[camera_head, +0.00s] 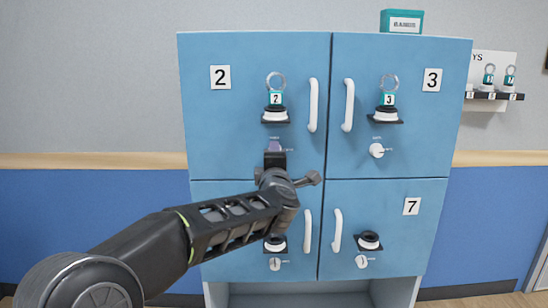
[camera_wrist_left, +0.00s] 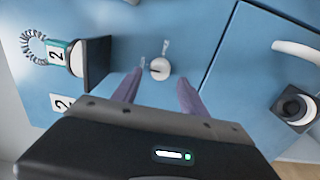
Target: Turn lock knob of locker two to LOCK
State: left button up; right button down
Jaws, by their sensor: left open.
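Locker two (camera_head: 240,100) is the upper left blue door, shut, with a "2" plate. Its white lock knob (camera_wrist_left: 160,69) shows in the wrist view; in the head view my left gripper hides it. A dark mark on the knob points toward the picture's left, where one small label sits; another label sits above the knob. Their words are too small to read. My left gripper (camera_head: 275,148) is open in front of the door, and in the wrist view its two purple fingers (camera_wrist_left: 157,92) point toward the knob from either side, with no clear contact. My right gripper is out of view.
A key tagged 2 (camera_head: 276,98) stands in the black-and-white lock above the knob. A white handle (camera_head: 313,105) is at the door's right edge. Locker three (camera_head: 410,115) has its own key and knob. A key rack (camera_head: 495,95) hangs on the right wall.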

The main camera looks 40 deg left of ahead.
pick_arm(q)
jog(key=v, duration=0.4)
jog(key=shift+s+d, duration=0.15)
jog(key=shift+s, duration=0.1)
